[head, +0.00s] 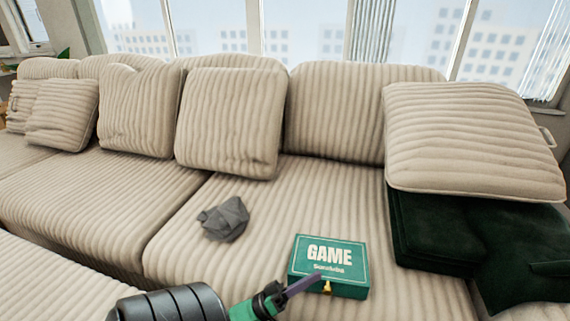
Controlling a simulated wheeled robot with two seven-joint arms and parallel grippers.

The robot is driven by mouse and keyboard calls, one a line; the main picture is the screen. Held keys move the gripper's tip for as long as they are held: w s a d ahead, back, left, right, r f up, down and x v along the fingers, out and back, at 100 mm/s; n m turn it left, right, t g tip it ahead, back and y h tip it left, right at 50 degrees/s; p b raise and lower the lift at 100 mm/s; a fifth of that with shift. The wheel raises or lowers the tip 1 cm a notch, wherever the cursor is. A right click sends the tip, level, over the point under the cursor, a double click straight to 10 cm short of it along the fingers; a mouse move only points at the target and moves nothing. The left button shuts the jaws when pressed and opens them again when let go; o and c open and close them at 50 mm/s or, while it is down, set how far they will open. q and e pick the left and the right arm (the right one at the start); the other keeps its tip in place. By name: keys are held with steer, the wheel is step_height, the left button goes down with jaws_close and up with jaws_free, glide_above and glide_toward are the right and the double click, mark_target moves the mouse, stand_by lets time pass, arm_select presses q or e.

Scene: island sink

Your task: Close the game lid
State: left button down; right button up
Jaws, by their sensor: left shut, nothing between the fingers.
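A green game box (329,257) with "GAME" in pale letters on its lid rests on the sofa seat, right of the picture's middle. The lid lies flat over the box, and I see no gap along its front edge. A small gold clasp (327,287) shows at the front. My left gripper (305,285) reaches in from the bottom left. It is shut and empty, with its purple-grey fingers in front of the box's lower left part, hiding some of the front edge. I cannot tell whether they touch it. My right gripper is out of view.
A crumpled dark grey cloth (225,219) lies on the seat left of the box. Dark green folded fabric (430,230) lies right of it, under a large beige cushion (470,135). More cushions (230,120) line the backrest. The seat behind the box is clear.

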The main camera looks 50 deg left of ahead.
arm_select(q)
steer(key=b+v, duration=0.2)
steer(key=v, duration=0.9)
steer(key=shift+s+a+f+b, duration=0.15)
steer(key=shift+s+f+b, duration=0.05)
steer(key=shift+s+b, duration=0.1)
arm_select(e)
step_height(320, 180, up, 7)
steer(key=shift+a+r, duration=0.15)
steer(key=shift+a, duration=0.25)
